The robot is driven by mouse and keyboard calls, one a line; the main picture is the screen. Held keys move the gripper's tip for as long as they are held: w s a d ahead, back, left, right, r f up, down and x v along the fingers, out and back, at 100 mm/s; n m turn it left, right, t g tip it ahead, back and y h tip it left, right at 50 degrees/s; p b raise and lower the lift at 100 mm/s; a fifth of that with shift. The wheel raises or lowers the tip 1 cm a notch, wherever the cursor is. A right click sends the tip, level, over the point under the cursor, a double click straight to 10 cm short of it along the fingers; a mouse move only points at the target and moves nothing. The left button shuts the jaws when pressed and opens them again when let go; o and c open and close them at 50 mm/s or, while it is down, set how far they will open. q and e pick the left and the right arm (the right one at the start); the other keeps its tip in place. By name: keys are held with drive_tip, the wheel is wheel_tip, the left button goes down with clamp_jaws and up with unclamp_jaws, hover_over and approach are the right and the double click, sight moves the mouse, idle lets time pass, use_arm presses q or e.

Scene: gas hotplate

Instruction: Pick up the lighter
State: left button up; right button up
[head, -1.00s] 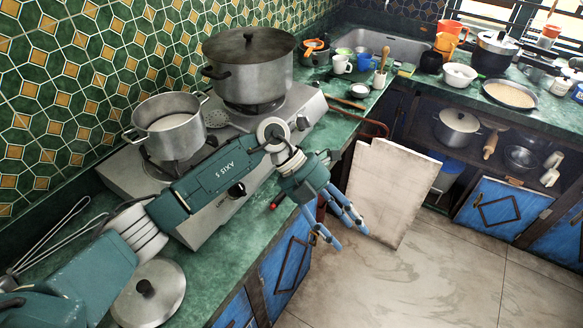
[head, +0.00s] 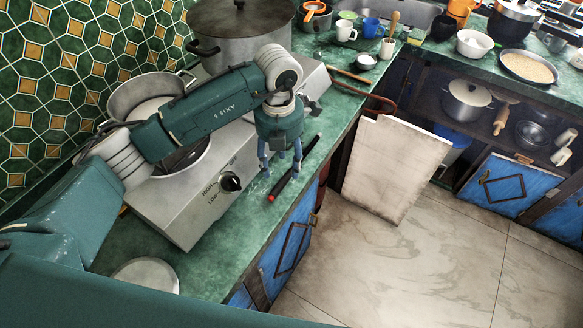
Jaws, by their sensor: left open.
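The lighter (head: 308,152) is a thin black stick with a red end. It lies on the green counter along its front edge, beside the gas hotplate (head: 190,215). My left gripper (head: 281,172) points down at the lighter, with its blue fingers apart and nothing held. One finger overlaps the lighter's middle in the picture, and the other is on the hotplate side. I cannot tell how high the fingertips are above the counter. My right gripper is not in view.
A large lidded pot (head: 240,48) and a smaller open pot (head: 122,100) stand on the hotplate, close to my left arm. A lid (head: 146,275) lies on the near counter. A wooden stick (head: 348,74) and cups are farther back. The counter's front edge drops to the floor.

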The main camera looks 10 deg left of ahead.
sight(281, 179)
use_arm(q)
wheel_tip(281, 179, down, 5)
drive_tip(key=shift+a+r+p, duration=0.1)
drive_tip(key=shift+a+p, duration=0.05)
drive_tip(key=shift+p, duration=1.05)
drive_tip(key=shift+f, duration=0.5)
drive_tip(key=shift+c, duration=0.2)
clamp_jaws()
